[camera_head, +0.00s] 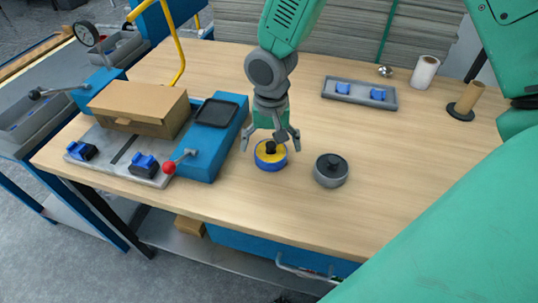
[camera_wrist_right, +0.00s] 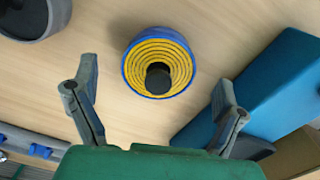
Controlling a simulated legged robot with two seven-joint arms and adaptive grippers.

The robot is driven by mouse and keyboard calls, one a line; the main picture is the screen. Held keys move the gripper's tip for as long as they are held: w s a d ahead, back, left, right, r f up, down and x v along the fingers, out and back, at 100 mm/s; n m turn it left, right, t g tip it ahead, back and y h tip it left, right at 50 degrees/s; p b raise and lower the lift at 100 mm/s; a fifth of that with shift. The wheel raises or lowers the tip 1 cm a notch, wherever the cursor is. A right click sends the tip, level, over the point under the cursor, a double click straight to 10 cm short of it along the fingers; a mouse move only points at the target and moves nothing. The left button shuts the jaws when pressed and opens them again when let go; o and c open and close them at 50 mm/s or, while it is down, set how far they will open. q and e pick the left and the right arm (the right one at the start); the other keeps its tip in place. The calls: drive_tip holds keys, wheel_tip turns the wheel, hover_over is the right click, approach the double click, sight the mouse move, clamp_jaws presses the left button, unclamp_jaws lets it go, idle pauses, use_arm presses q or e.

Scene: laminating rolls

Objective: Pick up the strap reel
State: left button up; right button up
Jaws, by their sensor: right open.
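A strap reel (camera_head: 264,162), blue outside with a coiled yellow inside and a dark centre knob, lies flat on the wooden table right of the blue machine. My right gripper (camera_head: 270,142) is above it, pointing down, with its grey fingers spread and empty. In the head view the fingers partly overlap the reel. In the right wrist view the strap reel (camera_wrist_right: 135,72) lies beyond and between the open fingers (camera_wrist_right: 155,75), and no contact is visible. My left gripper is not in view.
The blue machine (camera_head: 208,145) with a red-knobbed lever and a cardboard box (camera_head: 138,103) are at left. A grey tray (camera_head: 360,101), white roll (camera_head: 424,72) and brown roll (camera_head: 467,99) stand behind.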

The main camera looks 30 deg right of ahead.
sight(270, 154)
drive_tip(key=f, duration=0.3)
drive_tip(key=shift+w+d, duration=0.1)
drive_tip(key=shift+w, duration=0.1)
drive_tip(key=shift+d+f, duration=0.15)
drive_tip(key=shift+f, duration=0.3)
drive_tip(key=shift+a+r, duration=0.1)
drive_tip(key=shift+a, duration=0.1)
drive_tip(key=c, duration=1.4)
